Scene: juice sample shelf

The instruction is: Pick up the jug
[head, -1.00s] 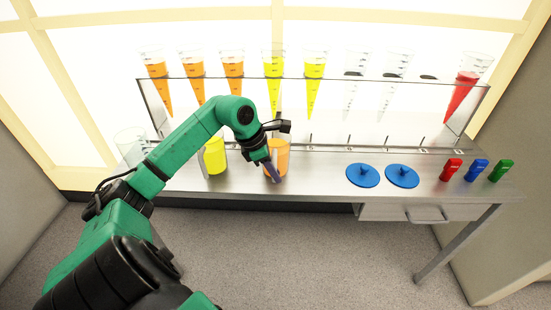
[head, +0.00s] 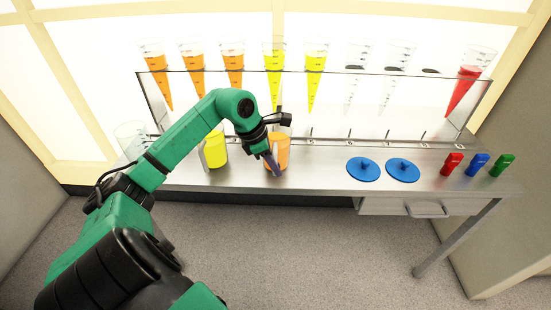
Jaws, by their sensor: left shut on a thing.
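An orange jug (head: 282,148) stands at the front of the metal table, right of the middle of my left arm. My left gripper (head: 274,164) is shut on this jug and hides part of its left and front side. Whether the jug's base touches the table is hard to tell. A yellow jug (head: 214,150) stands just to its left, partly behind my left arm. A clear, empty jug (head: 132,140) stands further left. My right gripper is out of view.
A clear rack (head: 420,105) along the back holds several cones with orange, yellow, clear and red contents. Two blue lids (head: 363,170) lie to the right. Red (head: 452,164), blue (head: 477,167) and green (head: 502,165) small items lie further right. The table (head: 325,172) is bare between jug and lids.

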